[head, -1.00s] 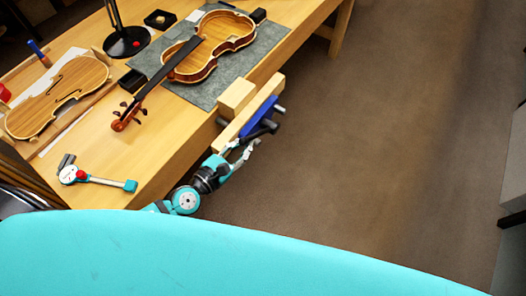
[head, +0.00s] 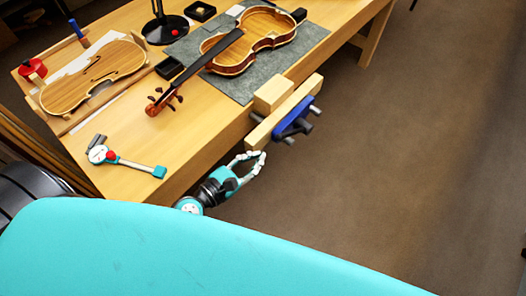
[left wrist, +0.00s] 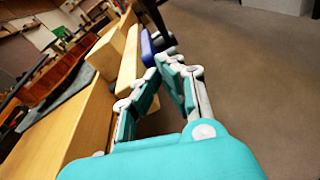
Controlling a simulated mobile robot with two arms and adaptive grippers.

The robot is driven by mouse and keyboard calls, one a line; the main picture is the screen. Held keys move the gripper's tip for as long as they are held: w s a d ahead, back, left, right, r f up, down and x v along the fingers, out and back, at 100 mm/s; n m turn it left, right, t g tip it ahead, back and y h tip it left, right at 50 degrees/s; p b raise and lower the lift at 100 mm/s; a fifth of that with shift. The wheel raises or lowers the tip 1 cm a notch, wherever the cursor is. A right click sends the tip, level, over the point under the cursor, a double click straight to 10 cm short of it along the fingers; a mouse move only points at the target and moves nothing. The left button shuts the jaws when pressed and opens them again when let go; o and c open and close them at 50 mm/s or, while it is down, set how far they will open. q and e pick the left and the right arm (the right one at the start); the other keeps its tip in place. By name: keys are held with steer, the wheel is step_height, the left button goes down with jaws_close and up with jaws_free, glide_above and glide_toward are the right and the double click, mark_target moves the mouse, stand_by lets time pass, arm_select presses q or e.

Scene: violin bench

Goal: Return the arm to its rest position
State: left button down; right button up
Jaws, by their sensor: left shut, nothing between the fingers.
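My left gripper (head: 260,157) is shut and empty. It hangs off the near side of the workbench, just below and left of the bench vise (head: 282,114), which has wooden jaws and a blue body. In the left wrist view my two fingers (left wrist: 168,62) come together at their tips. The vise's wooden jaw (left wrist: 128,60) and its blue part (left wrist: 149,48) stand just beyond them. No object is between the fingers. My right gripper is not in view.
A violin (head: 238,62) lies on a grey mat (head: 312,38) on the workbench (head: 130,190). A violin plate (head: 95,78) and a teal-ended dial gauge (head: 125,160) lie to the left. A black lamp base (head: 165,30) stands behind. The brown floor (head: 400,160) at right is clear.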

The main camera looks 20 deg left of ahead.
arm_select(q)
steer(key=s+a+f+m+g+y, duration=0.1)
steer(key=s+a+f+m+g, duration=0.15)
steer(key=f+m, duration=0.4)
steer(key=s+a+f+m+g+y, duration=0.15)
steer(key=a+f+m, duration=0.25)
steer(key=f, duration=0.6)
steer(key=s+a+f+m+g+y, duration=0.1)
steer(key=s+a+f+m+y, duration=0.15)
steer(key=f+m, duration=0.4)
steer(key=s+f+m+g, duration=0.4)
steer(key=s+f+m, duration=0.3)
steer(key=s+f, duration=0.3)
steer(key=s+d+f+m+g+y, duration=0.1)
steer(key=s+f+m+g, duration=0.3)
steer(key=s+f, duration=0.7)
steer(key=s+m, duration=0.2)
steer(key=s, duration=0.1)
steer(key=shift+m+g+y, duration=0.3)
steer(key=shift+m+g, duration=0.1)
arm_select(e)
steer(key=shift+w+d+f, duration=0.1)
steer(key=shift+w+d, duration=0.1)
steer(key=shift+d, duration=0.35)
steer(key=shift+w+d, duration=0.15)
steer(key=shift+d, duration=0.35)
arm_select(q)
steer(key=shift+s+d, duration=0.1)
